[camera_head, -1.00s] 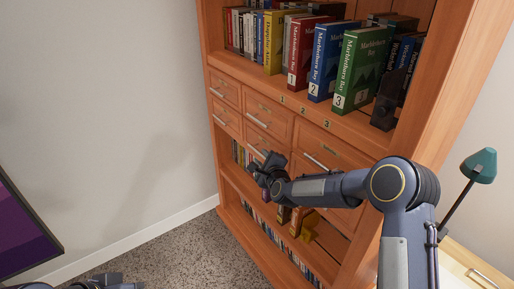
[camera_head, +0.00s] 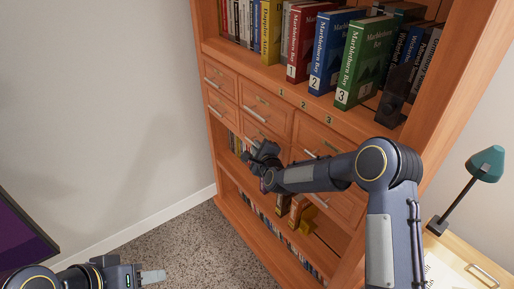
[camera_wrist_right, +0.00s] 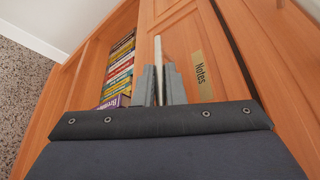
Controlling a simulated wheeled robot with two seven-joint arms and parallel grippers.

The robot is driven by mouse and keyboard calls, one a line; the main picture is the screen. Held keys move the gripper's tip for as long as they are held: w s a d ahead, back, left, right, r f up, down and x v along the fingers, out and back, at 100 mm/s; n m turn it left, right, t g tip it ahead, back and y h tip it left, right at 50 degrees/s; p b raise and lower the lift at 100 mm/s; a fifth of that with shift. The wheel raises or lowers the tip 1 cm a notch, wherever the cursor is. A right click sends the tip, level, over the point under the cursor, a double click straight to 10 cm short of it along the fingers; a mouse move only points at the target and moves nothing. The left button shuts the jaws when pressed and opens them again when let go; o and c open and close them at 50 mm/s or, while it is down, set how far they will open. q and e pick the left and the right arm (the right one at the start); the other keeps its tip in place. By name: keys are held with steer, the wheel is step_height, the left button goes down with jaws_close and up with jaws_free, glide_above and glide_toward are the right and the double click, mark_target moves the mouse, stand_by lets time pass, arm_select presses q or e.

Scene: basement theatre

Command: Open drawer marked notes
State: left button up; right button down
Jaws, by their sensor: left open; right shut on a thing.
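The drawer marked Notes (camera_wrist_right: 200,72) fills the middle of the right wrist view, with a brass label beside its pale bar handle (camera_wrist_right: 158,52). My right gripper (camera_wrist_right: 159,84) is shut on this handle. A dark gap runs along the drawer's upper edge; how far out the drawer stands is hard to tell. In the head view, my right gripper (camera_head: 261,153) is at the lower row of drawers, near the middle, and hides the handle. My left gripper (camera_head: 152,276) is open and empty at the bottom left, over the floor, away from the bookcase.
The wooden bookcase (camera_head: 437,110) has other drawers, such as the upper left one (camera_head: 221,78). Numbered books, including a green one (camera_head: 362,62), stand above. A black bookend (camera_head: 392,100) is beside them. A desk with a green lamp (camera_head: 487,163) is at right. Carpet (camera_head: 190,240) at left is clear.

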steer(key=shift+a, duration=0.1)
steer(key=s+a+b, duration=0.5)
steer(key=s+a, duration=0.6)
steer(key=a, duration=0.4)
steer(key=shift+s+a+b, duration=0.25)
steer(key=shift+a+b, duration=0.05)
steer(key=shift+b, duration=0.05)
steer(key=c, duration=1.5)
jaws_free()
steer(key=v, duration=0.7)
steer(key=shift+s, duration=0.35)
steer(key=shift+d+r, duration=0.1)
steer(key=shift+d, duration=0.05)
